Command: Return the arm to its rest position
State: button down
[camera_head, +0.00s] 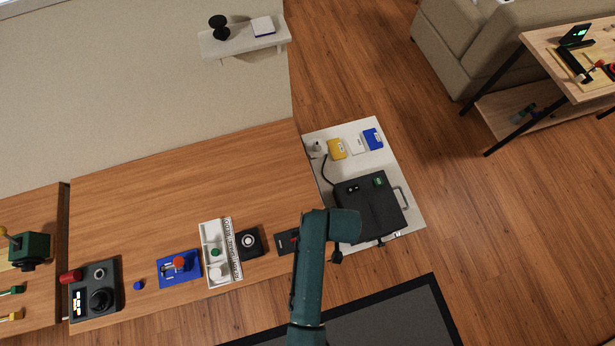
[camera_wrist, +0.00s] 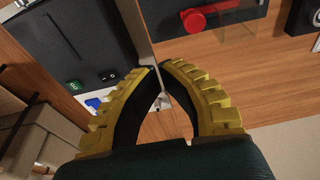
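My arm (camera_head: 311,265), dark teal, rises from the bottom of the head view and bends right over the edge between the wooden panel table and the white side table. My gripper (camera_wrist: 159,67) shows in the wrist view, with two curved yellow fingers and black inner pads. Its tips are together or almost so, and nothing is held between them. An open gap shows between the bowed pads behind the tips. In the head view the fingers are mostly hidden by the arm.
A black case (camera_head: 368,209) stands on the white table (camera_head: 408,216), right beside my arm; it also fills the wrist view's left (camera_wrist: 75,40). A red knob (camera_wrist: 193,21) is near the wrist view's top. Several panels line the wooden table (camera_head: 190,180). Floor (camera_head: 480,230) is open at right.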

dwell(0.4)
jog(key=w+r+t+p, duration=0.25)
jog(key=w+r, duration=0.25)
jog(key=r, duration=0.9)
jog(key=w+r+t+p, duration=0.2)
jog(key=w+r+t, duration=0.25)
jog(key=r, duration=0.85)
jog(key=w+r+t+p, duration=0.3)
jog(key=w+r, duration=0.3)
jog(key=r, duration=0.8)
jog(key=s+r+m+t, duration=0.2)
jog(key=s+r+t, duration=0.3)
jog(key=r, duration=1)
jog(key=s+d+r+m+t+h+p, duration=0.1)
jog(key=s+r+t, duration=0.4)
jog(key=r, duration=1.1)
jog(key=shift+s+d+m, duration=0.3)
jog(key=shift+s+m, duration=0.45)
jog(key=shift+m, duration=0.05)
jog(key=shift+f, duration=0.1)
